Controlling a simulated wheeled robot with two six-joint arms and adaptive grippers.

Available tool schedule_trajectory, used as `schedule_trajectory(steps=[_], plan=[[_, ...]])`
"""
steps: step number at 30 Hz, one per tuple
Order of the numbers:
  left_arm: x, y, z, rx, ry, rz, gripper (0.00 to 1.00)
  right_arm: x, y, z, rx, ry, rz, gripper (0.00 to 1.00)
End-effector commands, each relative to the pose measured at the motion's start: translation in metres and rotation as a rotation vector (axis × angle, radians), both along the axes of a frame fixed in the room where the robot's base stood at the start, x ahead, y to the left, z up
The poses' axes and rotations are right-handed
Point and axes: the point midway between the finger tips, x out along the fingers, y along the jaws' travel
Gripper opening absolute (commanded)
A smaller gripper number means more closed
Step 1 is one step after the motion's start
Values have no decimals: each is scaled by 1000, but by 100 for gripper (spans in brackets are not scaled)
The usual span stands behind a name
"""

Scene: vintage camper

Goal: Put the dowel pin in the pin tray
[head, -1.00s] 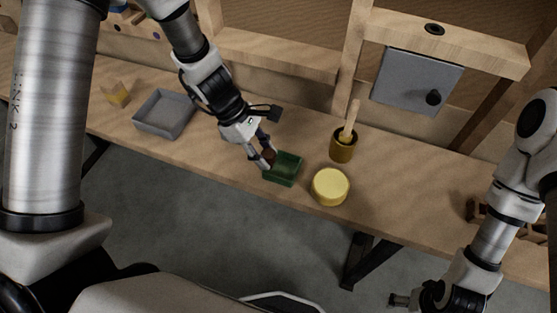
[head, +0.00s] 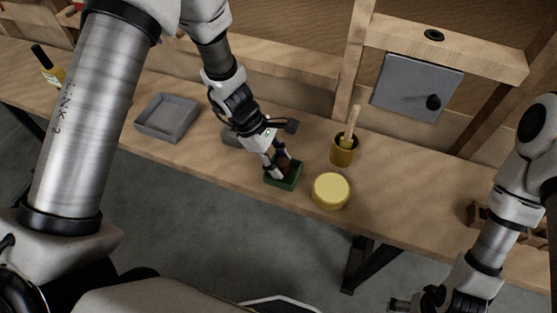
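A small green tray (head: 293,182), which I take for the pin tray, sits near the front edge of the bench. My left gripper (head: 278,169) points down over it, its fingertips at or just above the tray's inside. A small dark brown piece (head: 285,163), probably the dowel pin, shows between its fingers and looks held. The fingers hide part of the piece and of the tray, so I cannot tell whether the piece touches the tray floor. My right gripper (head: 398,304) is at the bottom right, away from the bench, its fingers too small to read.
A yellow round tub (head: 331,191) stands close right of the green tray. Behind it is a yellow pot (head: 343,152) with a wooden handle. An empty grey tray (head: 167,117) lies left. A grey object (head: 233,136) is partly behind my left arm. A bottle (head: 49,68) stands far left.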

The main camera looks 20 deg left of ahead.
Motion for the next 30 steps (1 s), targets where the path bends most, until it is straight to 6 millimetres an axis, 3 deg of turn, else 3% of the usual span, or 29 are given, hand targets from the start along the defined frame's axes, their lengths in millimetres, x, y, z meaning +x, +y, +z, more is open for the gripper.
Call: schedule_trajectory(steps=[8,18,21,30], plan=[[1,4,14,-1,-2,1,43,0,0,7,0,0,0,94],[3,45,89,-3,-6,2,43,0,0,29,0,0,0,94],[3,53,103,-2,-3,2,43,0,0,32,0,0,0,94],[2,59,109,0,-1,0,43,0,0,33,0,0,0,94]])
